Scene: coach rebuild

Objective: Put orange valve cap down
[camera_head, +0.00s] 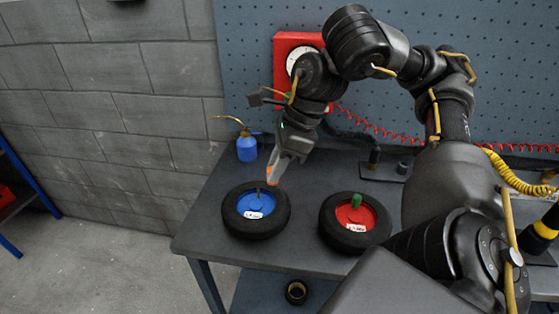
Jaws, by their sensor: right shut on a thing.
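My right gripper (276,174) points down above the bench, just above and to the right of the blue-hubbed wheel. It is shut on the orange valve cap (272,181), of which only a small part shows between the fingertips. The blue-hubbed wheel (239,223) lies flat on the bench, with a thin valve stem (258,194) standing up from its hub. The cap looks apart from the stem. A red-hubbed wheel (337,232) lies to the right, with a green cap (356,201) on its hub. My left gripper is not in view.
The dark bench (205,215) has a free left front corner. A blue oil can (246,148) stands at its back left edge. A red box with a gauge (284,45) hangs on the pegboard behind my arm. A small dark ring (296,292) lies on the lower shelf.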

